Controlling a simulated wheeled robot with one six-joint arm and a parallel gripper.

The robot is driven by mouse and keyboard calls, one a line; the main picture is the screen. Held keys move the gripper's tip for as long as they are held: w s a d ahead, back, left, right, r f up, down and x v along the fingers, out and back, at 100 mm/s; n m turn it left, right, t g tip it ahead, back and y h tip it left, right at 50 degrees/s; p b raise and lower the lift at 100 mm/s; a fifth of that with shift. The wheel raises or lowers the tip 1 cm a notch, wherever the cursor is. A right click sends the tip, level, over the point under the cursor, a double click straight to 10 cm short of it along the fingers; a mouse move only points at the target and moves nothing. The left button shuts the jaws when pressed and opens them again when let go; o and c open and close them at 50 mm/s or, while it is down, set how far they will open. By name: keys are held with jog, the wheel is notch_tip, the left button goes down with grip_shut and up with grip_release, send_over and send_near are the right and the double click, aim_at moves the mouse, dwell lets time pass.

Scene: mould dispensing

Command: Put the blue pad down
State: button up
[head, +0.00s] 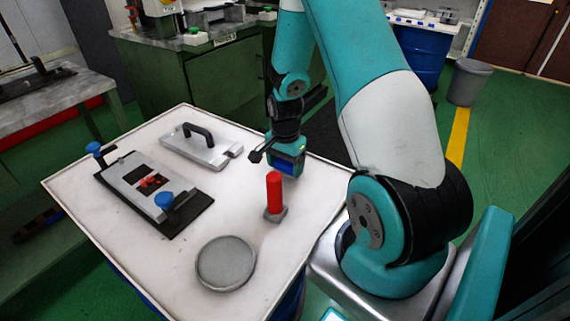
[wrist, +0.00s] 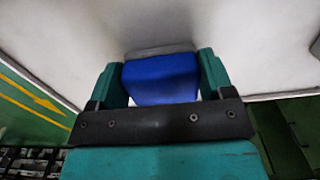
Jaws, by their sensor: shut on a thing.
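The blue pad (wrist: 160,80) is between the two teal fingers of my gripper (wrist: 161,75) in the wrist view, with a grey strip along its far edge. In the head view my gripper (head: 287,157) hangs over the far right part of the white table (head: 315,205). A small part of the blue pad (head: 285,166) shows there, mostly hidden by the fingers. My gripper is shut on the pad. Whether the pad touches the tabletop is hard to tell.
A red post on a grey base (head: 274,192) stands just in front of my gripper. A round grey dish (head: 226,263) lies at the table's front. A plate with a black handle (head: 202,150) and a mould with blue knobs (head: 140,187) lie to the left.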

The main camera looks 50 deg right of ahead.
aim_at(285, 162)
jog(key=o, duration=0.9)
jog(key=shift+f, duration=0.1)
notch_tip(285, 162, up, 12)
jog(key=s+a+r+n+y, duration=0.1)
jog(key=a+r+n, duration=0.25)
jog(key=a, duration=0.35)
jog(key=s+a+r+n+t+y, duration=0.1)
jog(key=a+r+n, duration=0.2)
jog(key=a+n, duration=0.25)
jog(key=s+a+r+n, duration=0.2)
jog(key=a+r+n, duration=0.1)
jog(key=a, duration=0.5)
jog(key=s+a+r+n+g+y, duration=0.15)
jog(key=s+a+r+n, duration=0.35)
jog(key=s+a+n, duration=0.6)
notch_tip(285, 162, up, 6)
jog(key=p, duration=0.7)
jog(key=shift+s+d+y, duration=0.35)
jog(key=shift+d, duration=0.05)
